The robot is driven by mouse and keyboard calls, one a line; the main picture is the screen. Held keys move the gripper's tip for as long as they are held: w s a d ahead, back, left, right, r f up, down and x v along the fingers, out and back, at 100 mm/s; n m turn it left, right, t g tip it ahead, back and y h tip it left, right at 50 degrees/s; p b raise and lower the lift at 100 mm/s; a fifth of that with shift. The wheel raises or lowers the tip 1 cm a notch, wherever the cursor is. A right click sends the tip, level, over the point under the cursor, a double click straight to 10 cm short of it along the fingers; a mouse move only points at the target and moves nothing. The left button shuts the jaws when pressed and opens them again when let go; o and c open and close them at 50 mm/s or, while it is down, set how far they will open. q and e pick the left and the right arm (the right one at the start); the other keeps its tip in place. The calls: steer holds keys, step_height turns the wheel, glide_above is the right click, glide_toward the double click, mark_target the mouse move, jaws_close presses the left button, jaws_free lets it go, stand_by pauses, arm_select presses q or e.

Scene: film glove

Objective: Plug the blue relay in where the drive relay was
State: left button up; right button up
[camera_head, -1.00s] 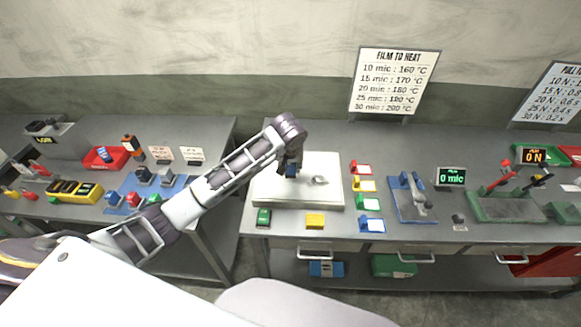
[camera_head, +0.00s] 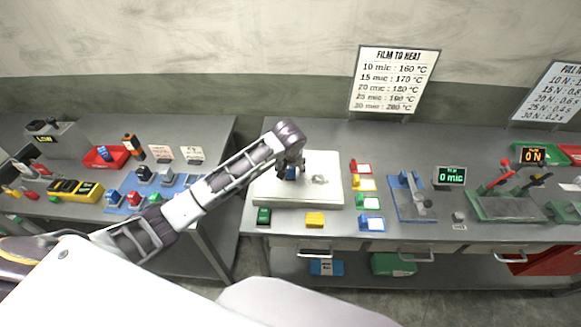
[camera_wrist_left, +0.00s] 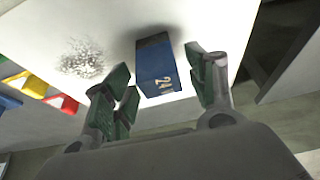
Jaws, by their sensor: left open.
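A blue block marked 24, which looks like the blue relay (camera_wrist_left: 158,68), sits on a white slab (camera_wrist_left: 60,25). In the head view the relay (camera_head: 291,173) shows only partly beneath my left gripper (camera_head: 290,167), on the left part of the slab (camera_head: 325,163). My left gripper is open. In the left wrist view its green-padded fingers (camera_wrist_left: 163,88) stand on either side of the relay's near end, with gaps visible. The drive relay and its socket cannot be made out for sure. My right gripper is out of view.
A speckled patch (camera_wrist_left: 82,58) lies on the slab beside the relay. Several coloured tags (camera_head: 362,184) line its right side. A green block (camera_head: 263,216) and a yellow block (camera_head: 315,220) lie in front. On the left bench are a blue mat (camera_head: 160,188) and a red tray (camera_head: 107,157).

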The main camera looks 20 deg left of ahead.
arm_select(q)
steer(key=shift+r, duration=0.15)
steer(key=b+v, duration=0.2)
steer(key=v, duration=1)
steer(key=shift+c, duration=0.4)
